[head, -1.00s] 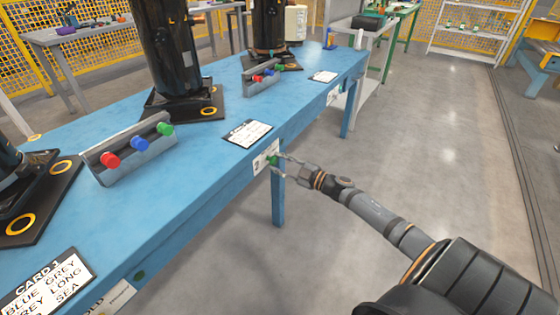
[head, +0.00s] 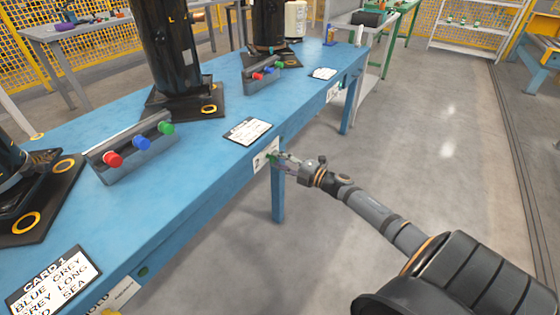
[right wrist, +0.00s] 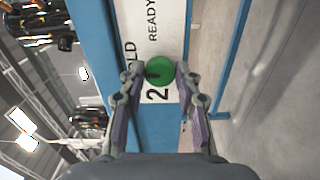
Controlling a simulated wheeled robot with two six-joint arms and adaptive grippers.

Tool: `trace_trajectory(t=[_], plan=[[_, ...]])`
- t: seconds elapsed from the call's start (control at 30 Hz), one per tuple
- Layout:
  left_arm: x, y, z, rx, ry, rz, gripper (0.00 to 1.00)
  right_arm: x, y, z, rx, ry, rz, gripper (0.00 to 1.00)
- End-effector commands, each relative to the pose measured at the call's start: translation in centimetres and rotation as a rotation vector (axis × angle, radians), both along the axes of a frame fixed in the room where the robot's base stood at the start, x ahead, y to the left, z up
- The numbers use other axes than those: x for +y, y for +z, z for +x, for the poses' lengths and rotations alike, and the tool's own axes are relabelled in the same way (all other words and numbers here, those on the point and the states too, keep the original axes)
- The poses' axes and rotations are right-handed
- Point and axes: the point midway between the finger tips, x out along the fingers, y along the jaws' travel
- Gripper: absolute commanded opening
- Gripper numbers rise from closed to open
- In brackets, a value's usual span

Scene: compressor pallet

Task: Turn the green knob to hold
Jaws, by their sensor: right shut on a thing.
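The green knob (right wrist: 160,71) is round and sits on a white label plate (right wrist: 158,28) that reads READY, part of HOLD, and a 2. A darker patch shows on the knob's left part. In the head view the plate (head: 262,156) is on the front edge of the blue table, and the knob is mostly hidden behind my fingers. My right gripper (head: 277,159) reaches it from the right. In the right wrist view its fingers (right wrist: 158,82) are closed against both sides of the knob. My left gripper is not in view.
The blue table (head: 195,185) carries dark cylindrical units on black bases, button boxes (head: 138,146) with red, blue and green buttons, and white cards (head: 247,131). Another green knob (head: 142,271) shows on the table edge at lower left. The floor right of the table is clear.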

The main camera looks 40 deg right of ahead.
Motion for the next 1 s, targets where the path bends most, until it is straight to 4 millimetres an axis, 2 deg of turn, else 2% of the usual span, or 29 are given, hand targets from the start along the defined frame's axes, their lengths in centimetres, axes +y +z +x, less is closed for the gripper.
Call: trace_trajectory(t=[0.7, 0.73, 0.9, 1.0], plan=[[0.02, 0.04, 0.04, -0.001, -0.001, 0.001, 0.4, 0.01, -0.07, -0.04, -0.026, 0.0, -0.066, 0.02], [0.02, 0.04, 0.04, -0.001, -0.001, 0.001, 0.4, 0.01, -0.07, -0.04, -0.026, 0.0, -0.066, 0.36], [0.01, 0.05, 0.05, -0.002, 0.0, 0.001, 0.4, 0.0, -0.05, -0.02, -0.026, 0.0, -0.065, 0.56], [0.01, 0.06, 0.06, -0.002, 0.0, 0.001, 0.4, 0.01, -0.03, -0.01, -0.027, 0.0, -0.065, 0.56]])
